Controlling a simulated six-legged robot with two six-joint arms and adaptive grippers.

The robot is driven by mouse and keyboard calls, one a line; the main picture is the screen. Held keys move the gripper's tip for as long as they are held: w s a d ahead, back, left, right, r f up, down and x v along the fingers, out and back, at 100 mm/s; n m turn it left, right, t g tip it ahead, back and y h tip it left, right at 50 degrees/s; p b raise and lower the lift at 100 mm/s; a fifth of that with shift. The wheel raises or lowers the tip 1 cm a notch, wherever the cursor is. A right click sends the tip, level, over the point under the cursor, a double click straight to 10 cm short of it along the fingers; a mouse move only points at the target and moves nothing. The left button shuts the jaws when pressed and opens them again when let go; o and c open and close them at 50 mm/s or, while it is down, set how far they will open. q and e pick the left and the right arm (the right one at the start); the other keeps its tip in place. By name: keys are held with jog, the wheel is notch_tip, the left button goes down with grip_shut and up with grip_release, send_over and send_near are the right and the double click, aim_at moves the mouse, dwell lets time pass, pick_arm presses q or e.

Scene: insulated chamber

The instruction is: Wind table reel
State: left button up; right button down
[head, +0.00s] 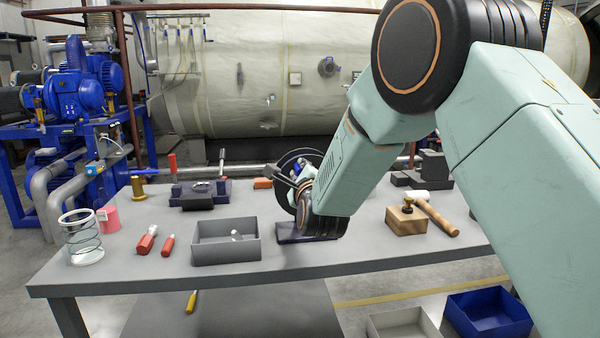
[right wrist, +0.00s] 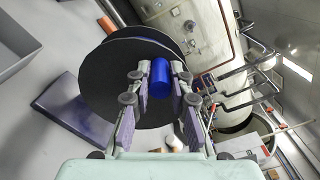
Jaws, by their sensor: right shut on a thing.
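My right arm hides much of the reel in the head view. My left gripper is in neither view.
A grey open bin (head: 226,250) holding a small item stands left of the reel. A wooden block (head: 405,221) and a mallet (head: 437,215) lie to the right. The front table strip is clear.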

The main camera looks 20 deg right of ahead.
jog(key=c, duration=1.2)
grip_release()
jog(key=v, duration=1.2)
